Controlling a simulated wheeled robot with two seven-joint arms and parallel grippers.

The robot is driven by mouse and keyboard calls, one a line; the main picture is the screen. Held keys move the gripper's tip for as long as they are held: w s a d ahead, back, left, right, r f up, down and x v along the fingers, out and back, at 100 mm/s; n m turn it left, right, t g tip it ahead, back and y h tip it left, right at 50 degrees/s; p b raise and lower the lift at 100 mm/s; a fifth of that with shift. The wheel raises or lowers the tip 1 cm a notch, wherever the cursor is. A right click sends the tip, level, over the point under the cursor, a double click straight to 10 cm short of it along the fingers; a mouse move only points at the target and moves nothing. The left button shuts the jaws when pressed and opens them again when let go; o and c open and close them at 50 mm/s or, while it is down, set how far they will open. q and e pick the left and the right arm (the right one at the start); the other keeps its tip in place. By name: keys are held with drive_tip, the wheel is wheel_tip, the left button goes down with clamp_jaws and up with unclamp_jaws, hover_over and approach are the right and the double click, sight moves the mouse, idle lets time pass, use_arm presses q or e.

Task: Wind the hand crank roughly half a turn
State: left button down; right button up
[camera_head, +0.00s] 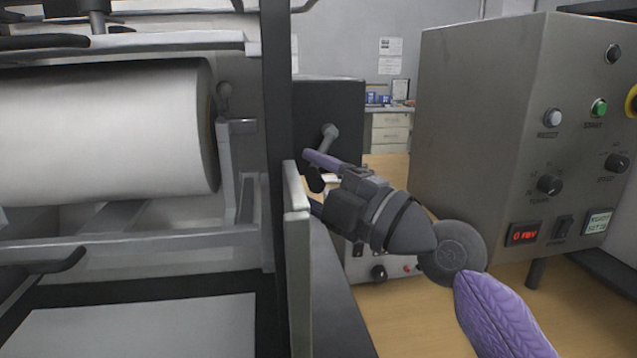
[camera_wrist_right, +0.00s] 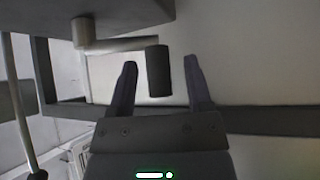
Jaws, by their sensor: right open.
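The hand crank shows in the wrist view as a pale metal arm (camera_wrist_right: 120,46) running from a round hub (camera_wrist_right: 82,30) to a dark cylindrical grip (camera_wrist_right: 158,72). The grip lies between the two finger lines of my right gripper (camera_wrist_right: 160,85), with a gap on each side. The fingers are open and hold nothing. In the head view, the crank's hub (camera_head: 329,133) sticks out of a black box (camera_head: 345,100). My right gripper (camera_head: 318,178) is just below it, and hides most of the crank. My left gripper is in neither view.
A machine with a large white roll (camera_head: 110,130) fills the left, and its upright pale plate (camera_head: 297,250) stands close beside my right gripper. A grey control box (camera_head: 480,110) stands at right; its red display (camera_head: 523,234) reads 0 rev. A smaller knobbed box (camera_head: 360,265) sits below my wrist.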

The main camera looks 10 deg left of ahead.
drive_tip(key=shift+s+d+n+g+h, duration=0.7)
drive_tip(key=shift+s+d+n+h, duration=0.9)
drive_tip(key=shift+d, duration=2.7)
drive_tip(key=x, duration=0.3)
drive_tip(key=b+x, duration=0.1)
drive_tip(key=x, duration=0.2)
drive_tip(key=b+x, duration=0.1)
drive_tip(key=x, duration=0.2)
drive_tip(key=shift+w+a+r, duration=0.3)
drive_tip(key=shift+a+r, duration=0.05)
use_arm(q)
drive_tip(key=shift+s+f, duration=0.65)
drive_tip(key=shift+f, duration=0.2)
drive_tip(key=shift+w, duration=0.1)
use_arm(e)
drive_tip(key=c, duration=0.4)
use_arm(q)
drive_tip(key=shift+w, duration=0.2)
use_arm(e)
drive_tip(key=shift+y, duration=0.3)
clamp_jaws()
